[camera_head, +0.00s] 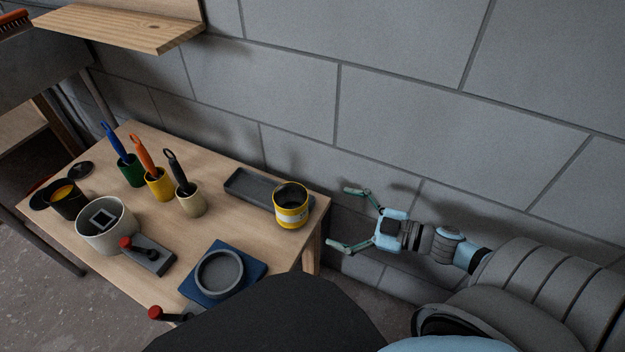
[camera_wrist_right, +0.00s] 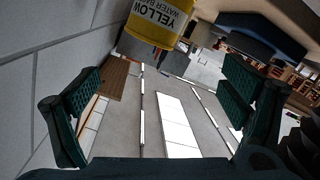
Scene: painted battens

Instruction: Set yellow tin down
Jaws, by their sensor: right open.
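The yellow tin (camera_head: 291,206) has a white band and a dark open top. It stands upright at the right end of the grey tray (camera_head: 250,188), near the table's right edge. In the right wrist view the tin (camera_wrist_right: 158,22) shows at the top, beyond the fingers, with "YELLOW" on its label. My right gripper (camera_head: 352,217) is open and empty. It is to the right of the tin, past the table edge, with its fingers spread towards the tin and apart from it. My left gripper is not in view.
The wooden table (camera_head: 225,225) holds a blue block with a round grey dish (camera_head: 219,273), a white pot (camera_head: 106,224), a grey block with a red knob (camera_head: 149,256), and brushes in green, yellow and cream cups. A grey block wall (camera_head: 420,110) stands close behind. A wooden shelf (camera_head: 125,30) hangs at upper left.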

